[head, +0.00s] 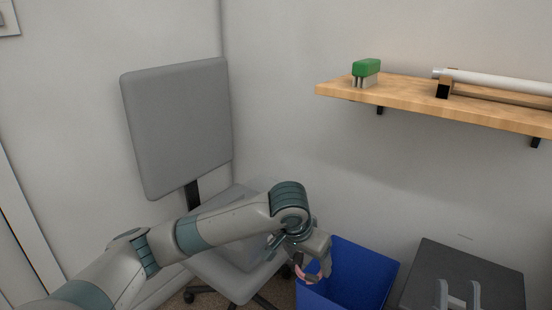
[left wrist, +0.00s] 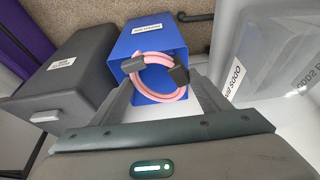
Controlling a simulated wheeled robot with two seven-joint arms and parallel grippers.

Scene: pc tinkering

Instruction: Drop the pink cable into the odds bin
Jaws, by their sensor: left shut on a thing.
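My left gripper (head: 310,266) is shut on the coiled pink cable (head: 302,273), in front of the blue bin's left side in the head view. In the left wrist view the pink cable (left wrist: 163,96) is a ring with dark grey connectors, held between the fingers of the left gripper (left wrist: 163,78). A clear box at the right of that view bears a label that seems to read odds bin (left wrist: 235,82). It shows in the head view as a see-through box on the chair, partly behind my left arm. My right gripper (head: 458,293) appears at the bottom right, fingers apart and empty.
The blue bin (head: 375,265) stands beside a dark grey box (head: 500,262); their labels are too small to read. A grey chair (head: 178,125) stands at the left. A wooden shelf (head: 415,101) holds a green-topped brush (head: 366,70) and a white tube (head: 495,82).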

